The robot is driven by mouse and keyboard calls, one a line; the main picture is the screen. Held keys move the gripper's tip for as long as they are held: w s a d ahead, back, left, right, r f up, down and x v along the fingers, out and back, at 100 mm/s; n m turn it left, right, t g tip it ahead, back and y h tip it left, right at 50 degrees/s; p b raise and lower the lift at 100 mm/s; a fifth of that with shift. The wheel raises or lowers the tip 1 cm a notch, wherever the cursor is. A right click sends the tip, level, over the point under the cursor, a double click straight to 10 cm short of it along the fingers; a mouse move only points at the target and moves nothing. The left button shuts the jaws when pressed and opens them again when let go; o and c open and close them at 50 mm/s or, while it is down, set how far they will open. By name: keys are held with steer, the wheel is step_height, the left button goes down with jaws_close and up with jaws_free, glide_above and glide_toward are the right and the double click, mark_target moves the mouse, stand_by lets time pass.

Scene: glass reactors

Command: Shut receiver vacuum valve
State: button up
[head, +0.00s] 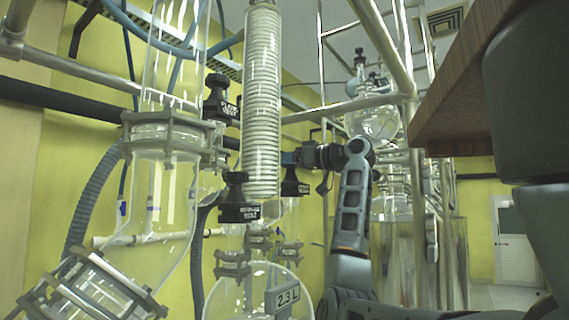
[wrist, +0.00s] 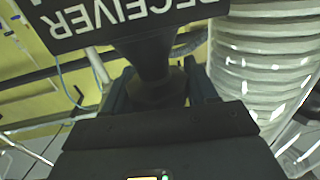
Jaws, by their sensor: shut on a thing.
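The receiver vacuum valve (head: 294,187) is a black valve with a flared labelled body, just right of the coiled glass column in the head view. In the wrist view its black label plate (wrist: 125,14) reads RECEIVER upside down, and the rest of the text is cut off. My gripper (head: 290,159) reaches in from the right and is shut on the valve's black knob. In the wrist view the knob (wrist: 155,88) sits between the two fingers of my gripper (wrist: 158,92). The fingers partly hide the knob.
The coiled glass column (head: 262,95) stands close to the left of my gripper. Two similar black valves (head: 239,200) (head: 220,100) are nearby. A round flask (head: 258,290) marked 2.3 L hangs below. Metal frame pipes (head: 345,107) cross above my arm.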

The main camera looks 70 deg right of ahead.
steer(key=m+g+h, duration=0.1)
steer(key=h, duration=0.1)
steer(key=m+h+b, duration=0.1)
steer(key=m+h, duration=0.1)
steer(key=h, duration=0.1)
steer(key=shift+s+d+g, duration=0.1)
steer(key=shift+d+g, duration=0.05)
steer(key=shift+g, duration=0.25)
steer(key=shift+s+d+m+g+h, duration=0.1)
steer(key=shift+d+m+g+h, duration=0.05)
steer(key=shift+m+g+h, duration=0.85)
steer(key=shift+s+d+m+g+h, duration=0.15)
steer(key=shift+m+g+h, duration=0.35)
steer(key=shift+m+h, duration=0.5)
steer(key=shift+g+h, duration=0.3)
steer(key=shift+h, duration=0.1)
steer(key=o, duration=1)
steer(key=shift+c, duration=0.2)
